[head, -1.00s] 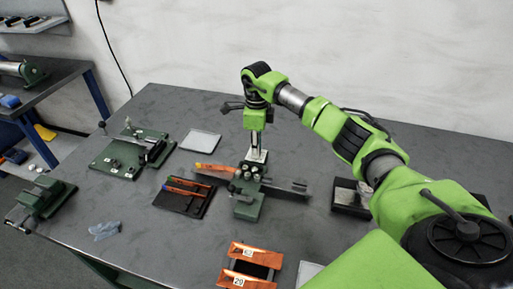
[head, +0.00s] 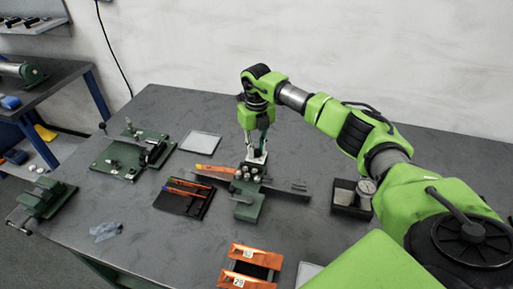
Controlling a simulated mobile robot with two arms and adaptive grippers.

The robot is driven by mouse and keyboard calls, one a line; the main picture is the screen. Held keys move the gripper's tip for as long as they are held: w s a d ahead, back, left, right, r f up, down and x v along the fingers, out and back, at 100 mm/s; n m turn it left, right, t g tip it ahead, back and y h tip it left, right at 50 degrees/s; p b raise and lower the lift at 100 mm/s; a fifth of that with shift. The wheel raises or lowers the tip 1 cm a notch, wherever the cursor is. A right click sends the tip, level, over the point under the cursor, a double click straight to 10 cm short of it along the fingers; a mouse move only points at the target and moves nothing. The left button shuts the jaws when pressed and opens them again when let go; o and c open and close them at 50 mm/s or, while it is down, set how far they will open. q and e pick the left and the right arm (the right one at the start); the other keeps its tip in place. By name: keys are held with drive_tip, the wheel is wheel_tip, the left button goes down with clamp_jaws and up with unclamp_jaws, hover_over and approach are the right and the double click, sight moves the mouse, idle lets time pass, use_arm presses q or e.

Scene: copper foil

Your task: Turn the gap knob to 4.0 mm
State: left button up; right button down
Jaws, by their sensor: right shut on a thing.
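The green device (head: 249,207) with a row of pale round parts (head: 247,173) on its top stands at the middle of the table. Flat dark metal strips stick out to its right, and an orange piece (head: 207,171) sticks out to its left. My right gripper (head: 257,152) points down from above and is shut on the gap knob at the top of this device. The fingers hide most of the knob, and its scale is too small to read. My left gripper is not in view.
A dark tray with orange-handled tools (head: 183,197) lies left of the device. A green fixture board (head: 117,160) and a pale flat tray (head: 200,143) are behind it. Orange numbered plates (head: 250,263) lie in front. A dark box with a gauge (head: 352,197) stands right.

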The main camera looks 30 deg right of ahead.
sight(257, 150)
drive_tip(key=shift+m, duration=1.7)
drive_tip(key=c, duration=1.9)
unclamp_jaws()
drive_tip(key=shift+r, duration=0.15)
wheel_tip(257, 150, up, 12)
drive_tip(key=shift+f, duration=0.1)
